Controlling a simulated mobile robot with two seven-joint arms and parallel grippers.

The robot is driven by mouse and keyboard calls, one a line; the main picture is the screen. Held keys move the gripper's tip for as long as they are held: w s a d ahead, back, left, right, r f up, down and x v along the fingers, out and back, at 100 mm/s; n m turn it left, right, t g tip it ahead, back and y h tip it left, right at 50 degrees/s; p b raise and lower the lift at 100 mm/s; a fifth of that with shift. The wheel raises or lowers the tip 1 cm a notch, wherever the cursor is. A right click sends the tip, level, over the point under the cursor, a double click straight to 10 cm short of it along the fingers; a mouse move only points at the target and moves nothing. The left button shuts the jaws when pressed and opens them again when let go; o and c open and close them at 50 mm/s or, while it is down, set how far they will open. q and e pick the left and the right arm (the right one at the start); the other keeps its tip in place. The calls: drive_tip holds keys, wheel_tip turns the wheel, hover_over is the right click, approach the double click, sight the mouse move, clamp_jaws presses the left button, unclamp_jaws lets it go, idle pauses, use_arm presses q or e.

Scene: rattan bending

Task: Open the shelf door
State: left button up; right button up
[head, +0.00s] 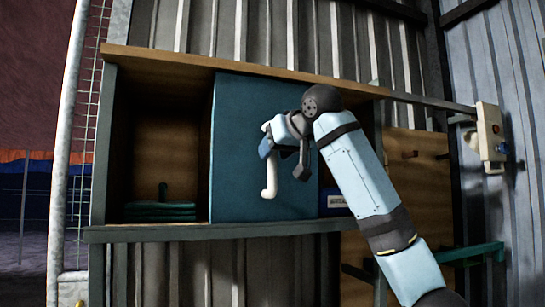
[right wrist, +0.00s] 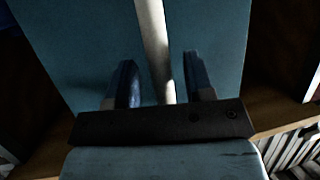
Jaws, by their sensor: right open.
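The shelf (head: 160,232) is a wooden unit against a corrugated wall. Its blue door (head: 236,130) covers the middle section and also fills much of the right wrist view (right wrist: 85,60). A pale vertical handle (head: 268,180) is on the door. My right gripper (head: 275,145) is in front of the door at the handle's upper part. In the right wrist view its two fingers are open, one on each side of the handle (right wrist: 153,45). I cannot tell whether either finger touches it. My left gripper is in neither view.
The left compartment is open, with folded green cloths (head: 160,212) at its bottom. A blue labelled box (head: 335,202) sits right of the door, partly behind my right arm. A pale wall box (head: 490,132) is at the far right.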

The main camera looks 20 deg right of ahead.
drive_tip(key=b+v, duration=0.1)
drive_tip(key=v, duration=1.1)
drive_tip(key=shift+b, duration=0.4)
drive_tip(key=shift+w, duration=0.1)
